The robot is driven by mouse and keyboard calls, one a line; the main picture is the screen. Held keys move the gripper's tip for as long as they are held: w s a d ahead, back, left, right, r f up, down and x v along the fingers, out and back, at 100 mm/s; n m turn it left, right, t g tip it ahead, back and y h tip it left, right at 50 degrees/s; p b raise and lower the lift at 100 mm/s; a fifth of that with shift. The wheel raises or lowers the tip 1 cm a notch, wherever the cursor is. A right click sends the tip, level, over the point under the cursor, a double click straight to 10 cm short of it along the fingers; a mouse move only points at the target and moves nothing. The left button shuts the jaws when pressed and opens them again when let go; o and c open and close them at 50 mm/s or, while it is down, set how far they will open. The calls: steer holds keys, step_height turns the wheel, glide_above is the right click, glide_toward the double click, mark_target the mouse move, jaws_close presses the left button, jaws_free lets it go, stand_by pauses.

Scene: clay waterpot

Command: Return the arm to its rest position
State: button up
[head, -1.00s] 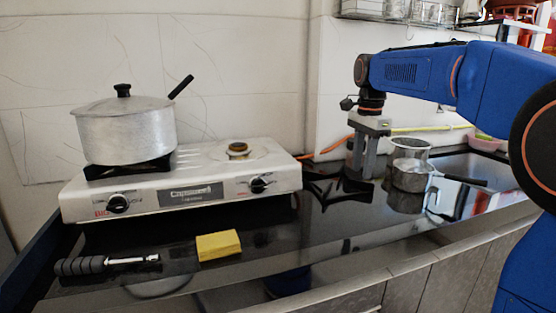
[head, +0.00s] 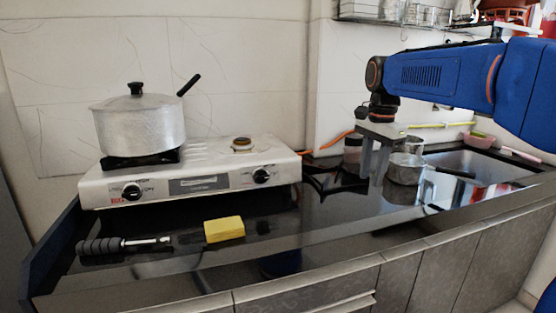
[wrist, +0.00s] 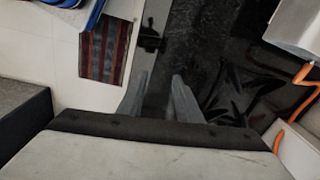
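My gripper (head: 373,170) hangs from my blue arm, pointing down over the dark counter (head: 330,222), right of the stove and just left of a small metal saucepan (head: 404,168) in the head view. I cannot tell the exact gap to the saucepan. In the wrist view its two grey fingers (wrist: 160,78) stand apart with nothing between them, over dark surface. The gripper is open and empty. A metal pot (head: 140,127) with a lid sits on the left burner of the white stove (head: 215,184).
A glass jar (head: 352,149) stands behind my gripper. A sink (head: 475,162) is at the right. An orange hose (wrist: 302,74) and a striped rug (wrist: 104,52) show in the wrist view.

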steer(key=s+d+f+n+t, duration=0.2)
steer(key=s+f+n, duration=0.4)
steer(key=s, duration=0.9)
steer(key=s+d+f+n+t, duration=0.1)
steer(key=s+f+n, duration=0.5)
steer(key=s+f, duration=0.7)
steer(key=shift+s+d+n+t, duration=0.4)
steer(key=shift+s+t, duration=0.1)
steer(key=shift+s, duration=0.6)
